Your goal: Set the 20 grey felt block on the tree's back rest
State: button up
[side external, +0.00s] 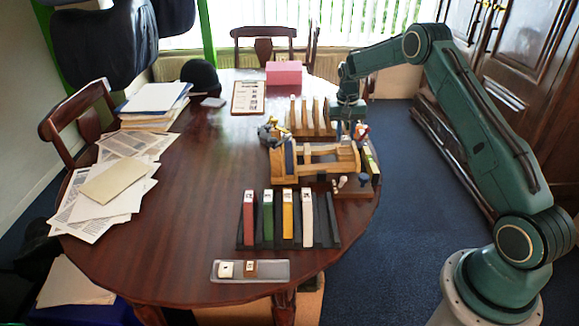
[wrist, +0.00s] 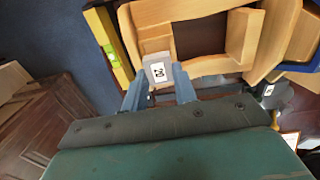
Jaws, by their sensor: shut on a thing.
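In the wrist view my gripper (wrist: 160,78) has its two blue fingers shut on the grey felt block (wrist: 155,60), which shows a white label with dark print. The block lies over or against the near end of the wooden tree (wrist: 212,66); I cannot tell whether it touches. In the side view the pale wooden tree (side external: 318,160) stands at the table's right edge, and my gripper (side external: 345,128) is lowered at its far right end. The block and fingertips are too small and hidden to make out there.
A dark rack (side external: 268,243) with coloured slabs stands in front of the tree, and a clear tray (side external: 277,272) with small blocks lies before it. A slatted wooden rack (side external: 308,118) is behind. Papers (side external: 110,190) lie at left; the table's middle is clear.

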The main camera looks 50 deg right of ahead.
jog(key=shift+f, duration=1.35)
dwell(1.7)
dwell(0.5)
jog(key=o, duration=1)
jog(key=shift+s+d, duration=0.15)
jog(key=c, duration=0.3)
jog(key=shift+d+r, duration=0.1)
jog(key=shift+r, duration=0.05)
